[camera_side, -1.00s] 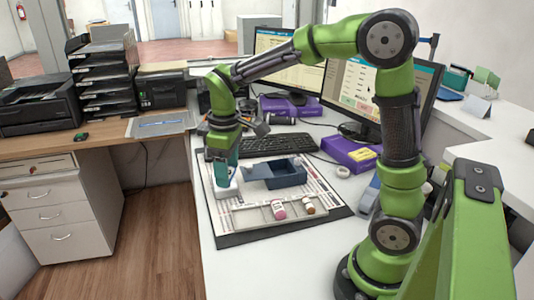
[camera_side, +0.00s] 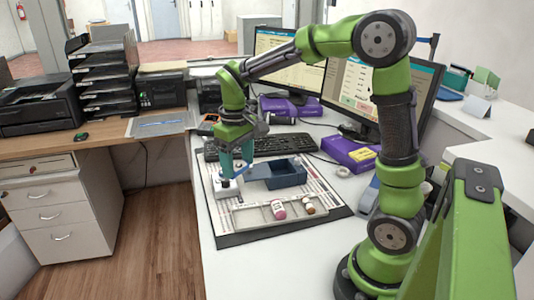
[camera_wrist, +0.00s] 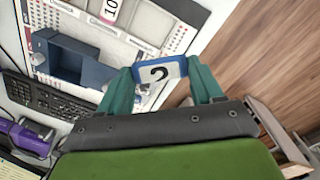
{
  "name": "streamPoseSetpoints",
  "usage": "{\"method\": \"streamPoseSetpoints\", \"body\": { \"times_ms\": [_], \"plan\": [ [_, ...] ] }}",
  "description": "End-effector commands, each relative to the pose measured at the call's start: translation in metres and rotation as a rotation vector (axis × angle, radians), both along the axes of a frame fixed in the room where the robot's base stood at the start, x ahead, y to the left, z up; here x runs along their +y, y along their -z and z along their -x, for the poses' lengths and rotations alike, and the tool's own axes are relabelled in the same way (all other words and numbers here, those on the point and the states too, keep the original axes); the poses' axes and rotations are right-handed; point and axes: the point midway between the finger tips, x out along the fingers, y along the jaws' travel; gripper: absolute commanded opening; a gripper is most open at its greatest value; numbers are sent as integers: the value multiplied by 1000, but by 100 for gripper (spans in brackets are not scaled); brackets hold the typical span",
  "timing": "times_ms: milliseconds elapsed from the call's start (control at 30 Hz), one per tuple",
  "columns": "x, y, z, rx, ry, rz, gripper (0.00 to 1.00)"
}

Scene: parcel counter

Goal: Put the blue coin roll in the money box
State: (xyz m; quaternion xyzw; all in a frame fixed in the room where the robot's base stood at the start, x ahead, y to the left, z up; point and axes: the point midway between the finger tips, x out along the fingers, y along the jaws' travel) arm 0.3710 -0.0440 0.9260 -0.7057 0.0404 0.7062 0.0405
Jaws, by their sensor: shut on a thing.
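My gripper (camera_wrist: 162,84) is shut on the blue coin roll (camera_wrist: 160,72), whose white label with a "2" faces the wrist camera. In the side view my gripper (camera_side: 236,167) is at the left part of the mat, left of the money box; the roll is small and mostly hidden there. The money box (camera_side: 290,179) is dark blue and open-topped, standing on the mat. It also shows in the wrist view (camera_wrist: 94,74), to the left of the held roll and apart from it.
A white block (camera_side: 229,193) is below my gripper. A pink roll (camera_side: 278,209) and a brown-and-white roll (camera_side: 309,206) lie in the pale tray (camera_side: 250,217) in front of the box. The keyboard (camera_side: 262,146) is behind, and a purple box (camera_side: 350,154) is to the right.

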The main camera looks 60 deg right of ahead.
Motion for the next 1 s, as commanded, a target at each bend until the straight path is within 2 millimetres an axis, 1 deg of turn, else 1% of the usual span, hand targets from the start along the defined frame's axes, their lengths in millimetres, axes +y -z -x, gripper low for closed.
{"method": "streamPoseSetpoints", "body": {
  "times_ms": [33, 67, 100, 167, 200, 300, 400, 433, 533, 600, 700, 800, 1000],
  "plan": [
    [-24, 6, -3, 2, 32, 0, 28],
    [-37, 9, -4, 1, 33, 0, 28],
    [-57, 14, -5, 2, 22, 0, 28],
    [-87, 21, -7, 1, -22, 0, 28],
    [-106, 25, -7, 2, -67, 0, 28],
    [-148, 35, -4, 1, -200, -1, 28],
    [-182, 42, -1, 0, -352, 0, 28],
    [-189, 44, -1, 0, -400, 0, 28],
    [-208, 47, 0, -1, -557, 0, 28],
    [-214, 47, -2, -1, -663, 0, 28],
    [-215, 44, -6, -2, -788, 2, 28],
    [-216, 43, -7, -1, -866, 1, 28],
    [-215, 48, -7, 0, -915, 0, 28]
  ]
}}
